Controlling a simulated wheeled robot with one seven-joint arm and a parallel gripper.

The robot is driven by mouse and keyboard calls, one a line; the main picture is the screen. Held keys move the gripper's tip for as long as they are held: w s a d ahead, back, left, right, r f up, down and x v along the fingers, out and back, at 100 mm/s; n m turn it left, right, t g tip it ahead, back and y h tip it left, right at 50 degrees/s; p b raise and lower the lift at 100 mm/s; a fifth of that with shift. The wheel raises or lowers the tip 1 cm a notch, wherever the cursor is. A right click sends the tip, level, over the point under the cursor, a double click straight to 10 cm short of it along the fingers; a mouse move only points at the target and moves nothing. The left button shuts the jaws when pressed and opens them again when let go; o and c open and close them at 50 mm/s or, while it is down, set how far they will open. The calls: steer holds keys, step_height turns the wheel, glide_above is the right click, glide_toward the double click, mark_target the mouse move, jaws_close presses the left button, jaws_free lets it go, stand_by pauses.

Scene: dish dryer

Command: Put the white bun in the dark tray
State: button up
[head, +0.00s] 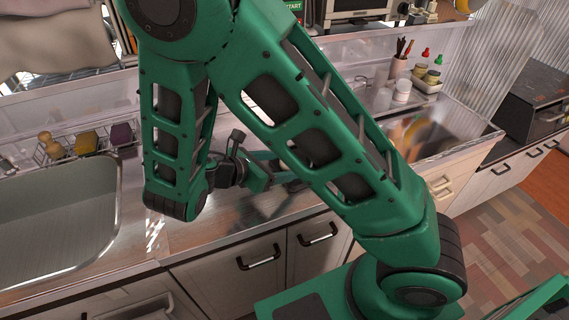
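My gripper (265,176) is low over the steel counter, to the right of the sink and mostly behind my own green arm. Its fingertips are too small and too covered to tell whether they are open or shut, or whether they hold anything. I cannot make out the white bun in this view. A small dark shape (294,186) on the counter, just right of the gripper, is partly hidden by my arm. I cannot tell whether it is the dark tray.
A steel sink (60,225) lies at the left, with a wire rack (70,150) of sponges behind it. A white jar (402,89) and a tray of bottles (428,84) stand at the back right. Cabinet doors (235,285) front the counter. My arm blocks the middle.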

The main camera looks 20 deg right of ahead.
steer(key=v, duration=1)
steer(key=shift+a, duration=0.1)
steer(key=s+d+r+m+g+y, duration=0.2)
steer(key=d+m+g+y, duration=0.1)
steer(key=d+m, duration=0.55)
steer(key=s+d+r+m+g+y, duration=0.25)
steer(key=d+m, duration=0.25)
steer(key=d, duration=0.7)
steer(key=s+d+r+m+y, duration=0.1)
steer(key=s+d+m+y, duration=0.2)
steer(key=s+m, duration=0.4)
steer(key=s+d+r+m+t+y, duration=0.1)
steer(key=s+d+r+m+y, duration=0.1)
steer(key=s+m, duration=0.5)
steer(key=shift+s+d+r+m+y, duration=0.35)
steer(key=shift+d+y, duration=0.3)
steer(key=shift+d, duration=0.35)
steer(key=shift+t, duration=0.25)
